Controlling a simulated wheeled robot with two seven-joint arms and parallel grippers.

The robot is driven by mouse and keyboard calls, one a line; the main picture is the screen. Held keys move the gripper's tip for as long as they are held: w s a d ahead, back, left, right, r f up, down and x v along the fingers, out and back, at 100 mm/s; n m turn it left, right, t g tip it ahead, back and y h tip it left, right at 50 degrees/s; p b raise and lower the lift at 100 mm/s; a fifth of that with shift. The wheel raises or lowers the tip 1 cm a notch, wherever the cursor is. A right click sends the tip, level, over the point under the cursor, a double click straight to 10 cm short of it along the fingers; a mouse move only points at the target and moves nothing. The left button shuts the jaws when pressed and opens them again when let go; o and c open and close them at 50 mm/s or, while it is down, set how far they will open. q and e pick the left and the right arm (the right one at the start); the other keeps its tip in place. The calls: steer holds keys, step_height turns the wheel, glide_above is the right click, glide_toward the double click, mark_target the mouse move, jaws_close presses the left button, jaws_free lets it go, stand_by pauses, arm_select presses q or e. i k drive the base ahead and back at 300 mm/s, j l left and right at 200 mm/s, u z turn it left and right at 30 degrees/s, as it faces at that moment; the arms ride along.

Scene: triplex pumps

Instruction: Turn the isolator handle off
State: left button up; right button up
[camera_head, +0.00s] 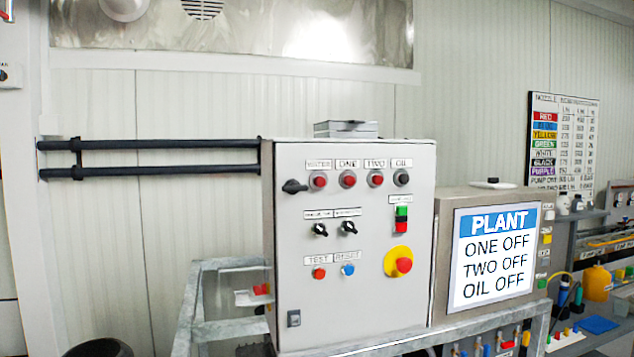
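The isolator handle (294,186) is a small black knob at the upper left of the grey control cabinet's (350,300) front. Neither my left nor my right gripper shows in the head view, and nothing touches the handle.
The cabinet front has red lamps (348,180), two black selector knobs (349,228), and a red emergency stop (403,264) on yellow. A PLANT sign (495,255) stands to the right. A metal frame (205,330) runs below. Black pipes (170,170) reach the cabinet's left side.

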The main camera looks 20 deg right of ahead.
mark_target(260, 289)
steer(key=z, duration=1.8)
steer(key=l+z, duration=0.2)
steer(key=z, duration=0.2)
steer(key=l+z, duration=0.2)
steer(key=z, duration=0.25)
steer(key=i+l+z, duration=0.1)
steer(key=z, duration=0.3)
steer(key=i+l+z, duration=0.1)
steer(key=l+z, duration=0.15)
steer(key=z, duration=0.2)
steer(key=i+l, duration=0.1)
